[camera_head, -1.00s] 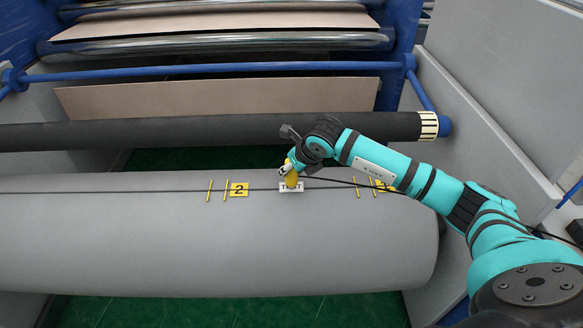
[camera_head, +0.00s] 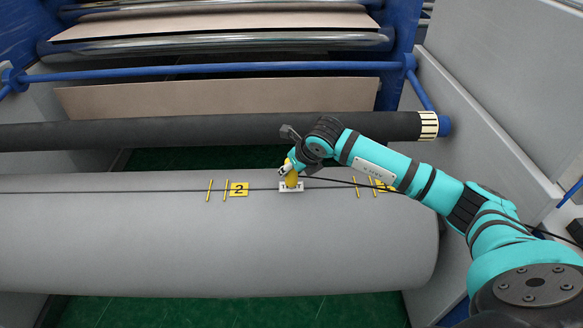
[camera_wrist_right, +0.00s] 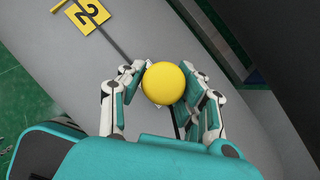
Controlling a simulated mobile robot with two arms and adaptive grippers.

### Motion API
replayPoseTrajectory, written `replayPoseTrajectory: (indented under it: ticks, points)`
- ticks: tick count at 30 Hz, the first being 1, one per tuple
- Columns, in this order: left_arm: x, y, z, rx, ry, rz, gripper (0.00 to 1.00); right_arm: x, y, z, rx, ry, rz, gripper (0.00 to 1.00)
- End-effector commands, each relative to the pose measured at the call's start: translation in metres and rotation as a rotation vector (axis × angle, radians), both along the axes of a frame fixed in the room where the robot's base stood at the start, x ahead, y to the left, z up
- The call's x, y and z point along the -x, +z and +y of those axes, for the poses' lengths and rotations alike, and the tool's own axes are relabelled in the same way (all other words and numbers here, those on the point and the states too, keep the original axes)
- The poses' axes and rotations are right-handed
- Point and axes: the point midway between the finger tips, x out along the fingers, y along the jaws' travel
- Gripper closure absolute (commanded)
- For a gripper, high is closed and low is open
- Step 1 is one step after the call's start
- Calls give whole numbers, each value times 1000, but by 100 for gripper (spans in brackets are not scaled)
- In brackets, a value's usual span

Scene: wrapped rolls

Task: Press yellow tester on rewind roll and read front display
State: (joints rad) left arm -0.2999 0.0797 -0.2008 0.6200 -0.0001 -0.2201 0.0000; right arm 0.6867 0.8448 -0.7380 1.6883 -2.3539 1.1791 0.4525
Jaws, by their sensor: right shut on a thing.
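The large grey rewind roll (camera_head: 200,245) lies across the front of the head view and also fills much of the right wrist view (camera_wrist_right: 60,90). The yellow tester (camera_head: 292,180) stands at the roll's top line on a white base (camera_head: 291,188). My right gripper (camera_head: 288,169) is shut on the tester. In the right wrist view the tester's round yellow top (camera_wrist_right: 163,83) sits between the two fingers of my right gripper (camera_wrist_right: 164,92). The base is mostly hidden there, and no display face can be read. My left gripper is not in view.
A yellow tag marked 2 (camera_head: 239,190) and thin yellow strips are on the roll left of the tester. A second tag (camera_head: 385,186) is partly behind my arm. A dark bar (camera_head: 200,131) and a blue rail (camera_head: 220,70) cross behind. A grey wall (camera_head: 490,150) stands right.

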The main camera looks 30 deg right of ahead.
Motion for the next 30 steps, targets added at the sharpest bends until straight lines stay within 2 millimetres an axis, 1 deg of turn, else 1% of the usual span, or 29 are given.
replayPoseTrajectory:
  ticks: [1, 4, 30]
  points:
    - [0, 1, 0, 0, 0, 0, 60, 2, -1, 1, -1, 1, 6, 100]
    - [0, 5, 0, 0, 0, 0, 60, 1, 6, 1, -1, 1, 5, 100]
    - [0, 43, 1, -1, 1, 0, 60, 0, 78, 0, -1, 1, 0, 100]
